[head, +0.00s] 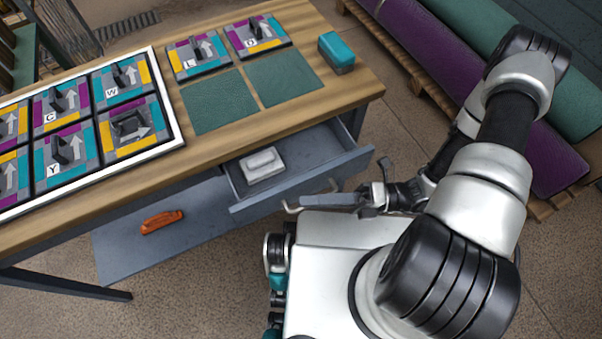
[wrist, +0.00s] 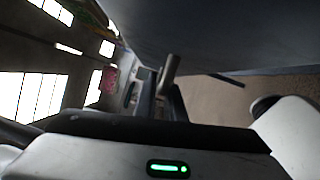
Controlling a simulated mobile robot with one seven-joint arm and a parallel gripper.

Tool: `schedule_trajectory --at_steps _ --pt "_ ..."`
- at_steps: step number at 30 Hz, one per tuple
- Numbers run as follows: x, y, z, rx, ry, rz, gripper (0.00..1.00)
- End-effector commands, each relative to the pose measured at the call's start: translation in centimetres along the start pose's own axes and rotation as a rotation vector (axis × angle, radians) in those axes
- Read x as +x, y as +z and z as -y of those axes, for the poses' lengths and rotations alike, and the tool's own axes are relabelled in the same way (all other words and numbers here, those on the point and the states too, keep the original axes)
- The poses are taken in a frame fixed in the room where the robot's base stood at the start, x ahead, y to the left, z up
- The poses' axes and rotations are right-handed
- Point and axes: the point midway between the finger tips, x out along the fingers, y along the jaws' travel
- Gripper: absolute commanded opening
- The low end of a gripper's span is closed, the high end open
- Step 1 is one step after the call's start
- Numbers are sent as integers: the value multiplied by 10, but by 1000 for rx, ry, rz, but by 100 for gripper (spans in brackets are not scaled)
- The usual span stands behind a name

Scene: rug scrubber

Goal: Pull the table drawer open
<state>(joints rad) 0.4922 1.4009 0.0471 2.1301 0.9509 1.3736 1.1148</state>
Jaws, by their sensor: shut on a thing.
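The table drawer (head: 330,168) is pulled partly out from under the wooden tabletop, and its grey front panel stands clear of the table edge. A pale bar handle (head: 312,203) runs along the drawer front. My gripper (head: 371,198) is shut on the right end of this handle. In the wrist view the gripper body fills the bottom, and a handle post (wrist: 170,72) rises by the drawer front (wrist: 215,35). The fingertips' exact contact is hard to see. A light grey block (head: 262,165) lies inside the drawer.
The table (head: 340,85) carries a white-framed tray (head: 172,95) of lettered tiles, two green mats (head: 283,78) and a teal block (head: 336,52). An orange brush-like object (head: 162,221) lies on the lower shelf (head: 118,255). Rolled rugs (head: 440,50) lie on pallets at right.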

Motion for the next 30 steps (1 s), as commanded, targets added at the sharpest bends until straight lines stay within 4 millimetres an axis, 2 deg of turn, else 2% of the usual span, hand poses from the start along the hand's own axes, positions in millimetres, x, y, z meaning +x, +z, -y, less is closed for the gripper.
schedule_trajectory --at_steps 6,12,26,27,30 --pt "-15 -35 -8 1 1 2 0" --pt "-22 -52 -11 0 1 1 0" --pt "-24 -57 -12 -2 1 -1 0" --pt "-24 -57 -12 -2 1 -1 13" --pt "-24 -57 -12 -1 1 -1 28"
